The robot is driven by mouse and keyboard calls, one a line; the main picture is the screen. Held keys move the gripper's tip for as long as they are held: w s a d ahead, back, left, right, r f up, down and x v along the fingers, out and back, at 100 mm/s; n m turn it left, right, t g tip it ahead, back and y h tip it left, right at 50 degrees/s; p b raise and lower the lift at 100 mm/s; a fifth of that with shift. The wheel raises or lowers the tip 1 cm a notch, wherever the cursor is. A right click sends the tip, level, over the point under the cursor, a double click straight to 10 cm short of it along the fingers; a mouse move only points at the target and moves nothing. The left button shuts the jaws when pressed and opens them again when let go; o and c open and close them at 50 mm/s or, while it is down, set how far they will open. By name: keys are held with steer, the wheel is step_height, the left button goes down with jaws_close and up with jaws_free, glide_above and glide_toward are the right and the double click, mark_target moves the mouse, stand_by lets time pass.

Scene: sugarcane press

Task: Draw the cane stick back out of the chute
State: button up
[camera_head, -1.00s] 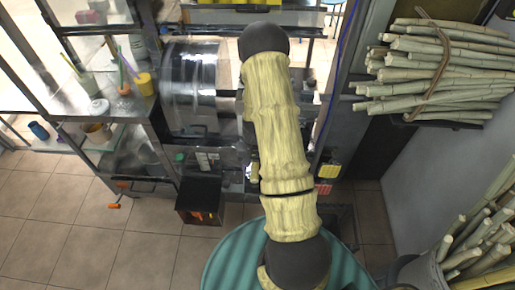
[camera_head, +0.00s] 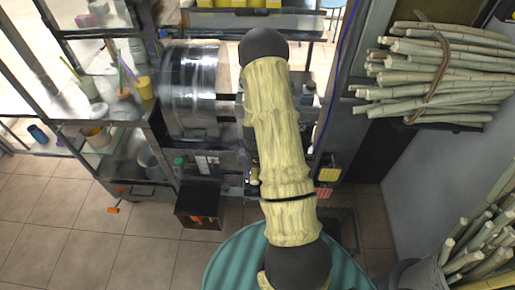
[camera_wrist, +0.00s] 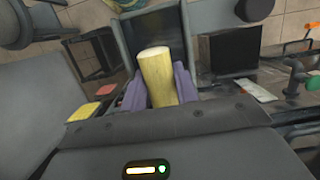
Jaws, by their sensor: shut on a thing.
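The cane stick (camera_wrist: 157,75) is a short, pale yellow piece that shows in the wrist view. My gripper (camera_wrist: 160,88) is shut on it, with a purple-grey finger on each side. The stick's far end points away from me, toward a dark metal opening. I cannot tell whether that opening is the chute or whether the end is inside it. In the head view my arm covers the gripper and the stick. The press with its shiny metal drum (camera_head: 190,85) stands left of my arm.
Bundled cane (camera_head: 440,70) lies on a rack at the upper right. More cane (camera_head: 485,240) stands in a container at the lower right. A shelf with cups (camera_head: 105,80) is at the left. A dark box (camera_head: 199,205) stands below the press. The tiled floor at lower left is clear.

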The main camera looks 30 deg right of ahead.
steer(key=s+a+b, duration=0.1)
steer(key=s+a, duration=0.6)
steer(key=s, duration=0.3)
steer(key=shift+s+a, duration=0.15)
steer(key=shift+s, duration=0.15)
stand_by(2.2)
steer(key=o, duration=1)
steer(key=shift+o, duration=0.2)
steer(key=v, duration=1.7)
steer(key=shift+r+b, duration=0.25)
steer(key=shift+b, duration=0.05)
